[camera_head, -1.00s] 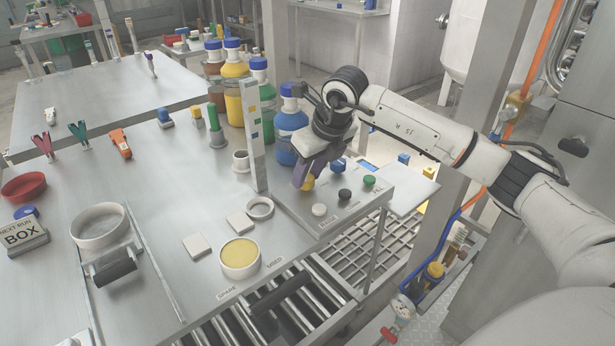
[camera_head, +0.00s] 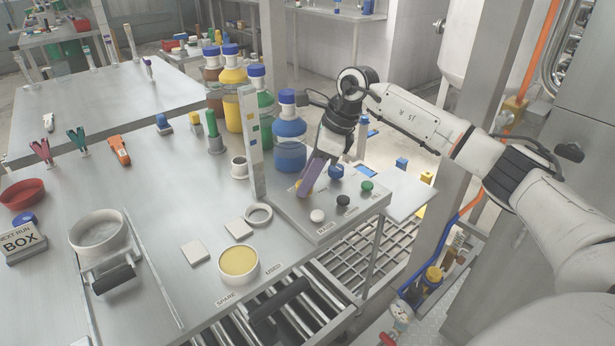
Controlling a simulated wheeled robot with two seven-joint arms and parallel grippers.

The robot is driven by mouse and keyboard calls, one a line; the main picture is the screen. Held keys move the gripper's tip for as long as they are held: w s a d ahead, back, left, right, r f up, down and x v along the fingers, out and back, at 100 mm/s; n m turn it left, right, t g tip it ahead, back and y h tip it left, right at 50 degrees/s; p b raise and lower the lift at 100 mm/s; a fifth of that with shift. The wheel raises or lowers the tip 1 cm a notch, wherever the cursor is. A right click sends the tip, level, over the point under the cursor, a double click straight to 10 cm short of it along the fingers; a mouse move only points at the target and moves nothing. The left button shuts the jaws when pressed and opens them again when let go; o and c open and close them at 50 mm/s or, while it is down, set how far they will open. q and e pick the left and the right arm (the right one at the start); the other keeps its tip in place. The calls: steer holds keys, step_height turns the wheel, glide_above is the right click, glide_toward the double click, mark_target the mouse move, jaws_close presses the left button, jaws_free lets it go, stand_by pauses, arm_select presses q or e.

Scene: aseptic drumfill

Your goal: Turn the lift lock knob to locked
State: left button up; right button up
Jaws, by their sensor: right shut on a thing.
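The control box (camera_head: 327,222) stands at the right end of the steel table. A yellow knob (camera_head: 298,184) shows as a small patch beside the purple fingers of my right gripper (camera_head: 308,184). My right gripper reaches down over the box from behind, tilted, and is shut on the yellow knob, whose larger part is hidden. I cannot read a lock label or the knob's setting. My left gripper is out of view.
Several blue-capped bottles (camera_head: 289,140) and an upright strip (camera_head: 252,140) stand close to the left of the gripper. A yellow-filled dish (camera_head: 238,262) and pale square pads (camera_head: 195,252) lie in front. A roller conveyor (camera_head: 300,325) runs below the table edge.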

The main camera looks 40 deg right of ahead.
stand_by(0.6)
steer(key=o, duration=1.1)
steer(key=shift+c, duration=0.2)
steer(key=v, duration=1)
steer(key=shift+r, duration=0.2)
steer(key=shift+f, duration=0.1)
